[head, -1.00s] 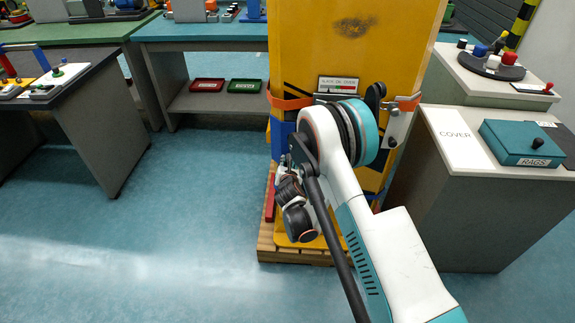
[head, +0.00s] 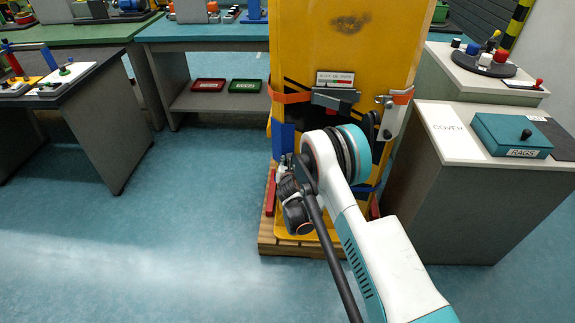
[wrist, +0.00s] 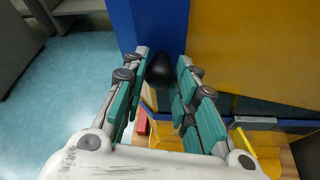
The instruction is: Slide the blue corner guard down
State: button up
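The blue corner guard (head: 283,141) is upright on the left edge of the tall yellow cabinet (head: 345,45); my arm hides its lower part in the head view. In the wrist view the guard (wrist: 160,25) is straight ahead, with a black knob (wrist: 160,70) in front of it. My gripper (wrist: 162,57) is open, one teal-padded finger on each side of the knob. A gap shows beside the knob, and I cannot tell whether either finger touches it. In the head view my gripper (head: 286,162) is small beside the guard and partly hidden.
The cabinet stands on a wooden pallet (head: 280,243), with an orange strap (head: 289,97) and grey latch (head: 336,99) across its front. A red block (head: 271,192) is low at its left. A grey cabinet (head: 450,210) stands close on the right. Floor on the left is clear.

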jog(key=o, duration=0.3)
jog(key=shift+f, duration=0.15)
send_near(287, 142)
jog(key=x, duration=0.5)
jog(key=shift+w+f, duration=0.1)
